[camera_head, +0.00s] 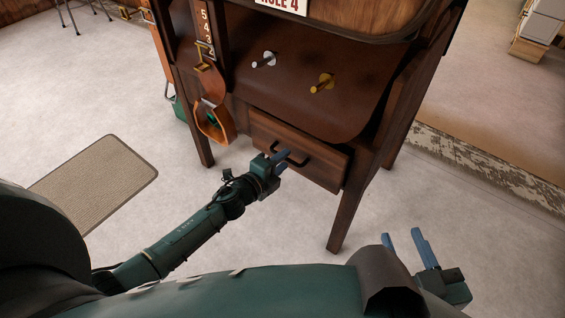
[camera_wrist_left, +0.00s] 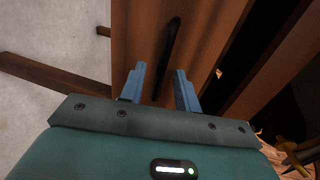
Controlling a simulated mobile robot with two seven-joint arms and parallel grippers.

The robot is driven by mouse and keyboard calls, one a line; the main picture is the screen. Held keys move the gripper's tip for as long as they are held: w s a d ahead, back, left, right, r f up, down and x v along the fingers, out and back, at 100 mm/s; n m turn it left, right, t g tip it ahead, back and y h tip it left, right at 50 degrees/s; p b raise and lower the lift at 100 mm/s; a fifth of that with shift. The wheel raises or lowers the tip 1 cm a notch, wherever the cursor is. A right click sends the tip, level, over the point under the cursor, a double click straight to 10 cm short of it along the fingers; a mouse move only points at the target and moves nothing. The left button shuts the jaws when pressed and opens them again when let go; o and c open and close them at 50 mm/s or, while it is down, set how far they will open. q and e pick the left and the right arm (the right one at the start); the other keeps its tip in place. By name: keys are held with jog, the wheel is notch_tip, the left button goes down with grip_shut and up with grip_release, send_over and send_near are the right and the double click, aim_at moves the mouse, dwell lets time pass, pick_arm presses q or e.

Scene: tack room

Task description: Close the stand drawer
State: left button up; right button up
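The stand drawer (camera_head: 327,171) has a brown wooden front and sits low in the dark stand (camera_head: 345,205). How far it stands out is hard to tell. Its dark bar handle (camera_head: 303,163) crosses the front. My left gripper (camera_head: 280,157) is right in front of the handle. In the left wrist view, the gripper's two blue fingers (camera_wrist_left: 160,72) are apart, with the lower part of the handle (camera_wrist_left: 172,40) showing between them; contact cannot be told. My right gripper (camera_head: 405,238) is open and empty at the lower right, away from the stand.
A leather strap (camera_head: 213,121) hangs at the stand's left side, beside the drawer. A beige mat (camera_head: 95,183) lies on the floor to the left. The floor in front of the stand is clear.

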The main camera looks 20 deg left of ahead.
pick_arm(q)
jog(key=shift+w+d, duration=0.15)
jog(key=shift+w, duration=0.2)
jog(key=shift+c, duration=0.2)
grip_shut()
